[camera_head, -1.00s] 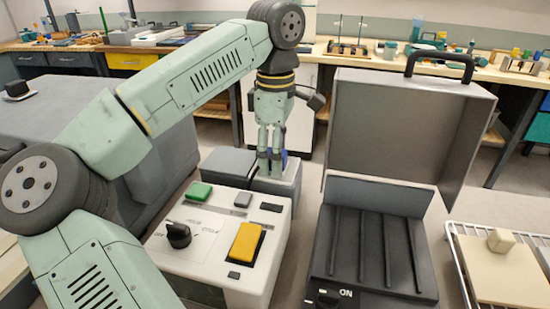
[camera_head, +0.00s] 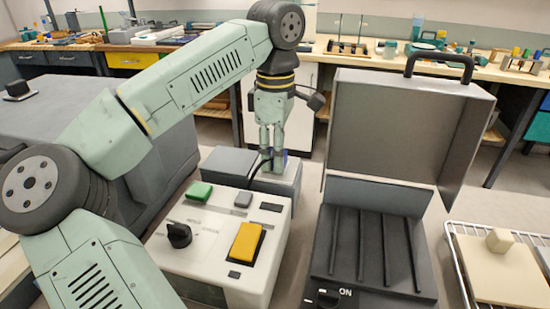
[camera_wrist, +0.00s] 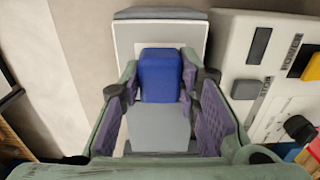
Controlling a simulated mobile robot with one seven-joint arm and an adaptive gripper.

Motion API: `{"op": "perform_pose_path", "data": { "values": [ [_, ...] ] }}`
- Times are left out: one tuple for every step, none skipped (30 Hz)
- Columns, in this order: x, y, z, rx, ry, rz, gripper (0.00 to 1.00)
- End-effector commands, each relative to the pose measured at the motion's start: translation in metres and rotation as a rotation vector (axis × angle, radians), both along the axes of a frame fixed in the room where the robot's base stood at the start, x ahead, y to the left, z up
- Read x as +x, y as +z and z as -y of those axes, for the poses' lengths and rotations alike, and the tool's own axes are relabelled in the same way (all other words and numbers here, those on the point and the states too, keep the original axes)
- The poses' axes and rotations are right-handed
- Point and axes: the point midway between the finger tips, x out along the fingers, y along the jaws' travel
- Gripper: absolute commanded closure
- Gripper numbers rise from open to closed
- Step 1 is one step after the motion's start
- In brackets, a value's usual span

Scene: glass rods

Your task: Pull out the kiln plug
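The kiln plug (camera_wrist: 160,75) is a blue block in the wrist view, with a grey face towards me. My gripper (camera_wrist: 161,88) has one purple-padded finger on each side of it and appears shut on it. In the head view my gripper (camera_head: 274,160) points down over a grey box (camera_head: 222,163) behind the control unit, and a patch of blue shows at the fingertips. A black cable (camera_head: 255,172) curves beside the fingertips. The fingers hide most of the plug and its seat in the head view.
A white control unit (camera_head: 210,262) with green and yellow buttons and a black knob stands just in front. To the right is an open kiln (camera_head: 372,255) with its lid raised. A wire rack (camera_head: 458,275) holding a beige board lies at the far right.

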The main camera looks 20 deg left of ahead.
Motion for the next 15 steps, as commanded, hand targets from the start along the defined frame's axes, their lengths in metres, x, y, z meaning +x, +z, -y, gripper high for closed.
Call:
{"op": "perform_pose_path", "data": {
  "values": [
    [0.0001,0.0,0.0,0.0,0.0,0.0,0.76],
    [0.0001,0.0,0.0,0.0,0.0,0.0,0.78],
    [0.0001,0.0,0.0,0.0,0.0,0.0,0.81],
    [0.0001,0.0,0.0,0.0,0.0,0.0,0.83],
    [0.0001,0.0,0.0,0.0,0.0,0.0,0.85],
    [0.0001,0.0001,0.0,0.0,0.0,0.0,0.87],
    [0.0001,0.0001,0.0,0.0,0.0,0.0,0.89],
    [0.0001,0.0001,0.0,0.0,0.0,0.0,0.91],
    [0.0001,0.0001,0.0,0.0,0.0,0.001,0.94],
    [0.0001,0.0001,0.0,0.0,0.0,0.001,0.96],
    [0.0001,0.0001,0.0,0.0,0.0,0.001,0.98],
    [0.0001,0.0001,0.0,0.0,0.0,0.001,1.0],
    [0.0002,0.0001,0.0,0.0,0.0,0.001,1.0],
    [0.0002,0.0001,0.0,0.0,0.0,0.001,1.0],
    [0.0002,0.0001,0.0,0.0,0.0,0.001,1.0]
  ]
}}
